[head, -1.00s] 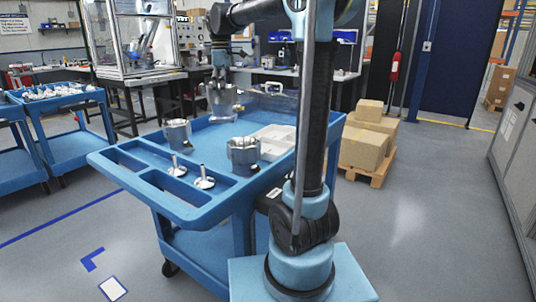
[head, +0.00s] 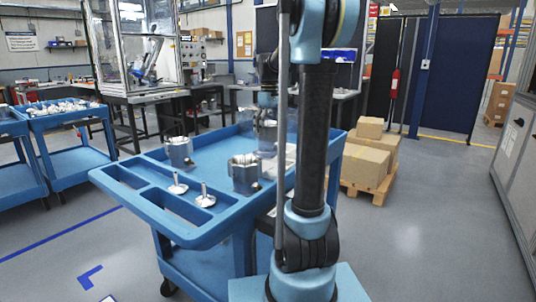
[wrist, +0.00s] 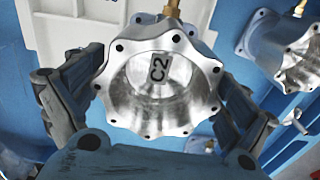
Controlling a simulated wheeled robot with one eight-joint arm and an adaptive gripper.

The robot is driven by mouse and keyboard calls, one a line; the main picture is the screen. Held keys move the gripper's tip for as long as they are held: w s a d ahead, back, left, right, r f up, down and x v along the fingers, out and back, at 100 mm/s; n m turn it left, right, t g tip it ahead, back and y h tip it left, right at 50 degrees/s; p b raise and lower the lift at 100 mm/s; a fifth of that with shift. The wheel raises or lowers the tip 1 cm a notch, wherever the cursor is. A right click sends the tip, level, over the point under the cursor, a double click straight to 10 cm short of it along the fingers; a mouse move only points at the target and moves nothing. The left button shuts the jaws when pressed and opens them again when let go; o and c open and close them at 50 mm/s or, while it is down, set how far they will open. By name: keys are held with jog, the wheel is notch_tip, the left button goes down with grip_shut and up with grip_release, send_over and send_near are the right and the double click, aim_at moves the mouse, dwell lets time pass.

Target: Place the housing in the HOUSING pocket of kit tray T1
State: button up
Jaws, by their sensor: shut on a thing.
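My gripper (wrist: 160,92) is shut on a silver machined housing (wrist: 203,52) with a scalloped, bolt-holed flange. In the wrist view its open bore faces the camera, a C2 label shows inside, and a brass fitting sticks out at the top. In the head view the held housing (head: 266,127) hangs over the cart's far right part, partly blurred into the background. A pale tray (wrist: 75,28) shows behind the left finger in the wrist view; its pocket labels cannot be read. In the head view the tray (head: 290,156) is mostly hidden behind my arm and the housings.
Two more housings, one at the left (head: 179,152) and one nearer (head: 244,175), stand on the blue cart (head: 150,208). Two stemmed metal parts (head: 178,186) (head: 205,197) lie near its front pockets. Boxes on a pallet (head: 368,165) stand to the right.

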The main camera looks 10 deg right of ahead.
aim_at(268, 143)
jog(key=shift+f, duration=3.6)
jog(key=o, duration=1.7)
notch_tip(268, 143, up, 12)
jog(key=shift+r, duration=0.1)
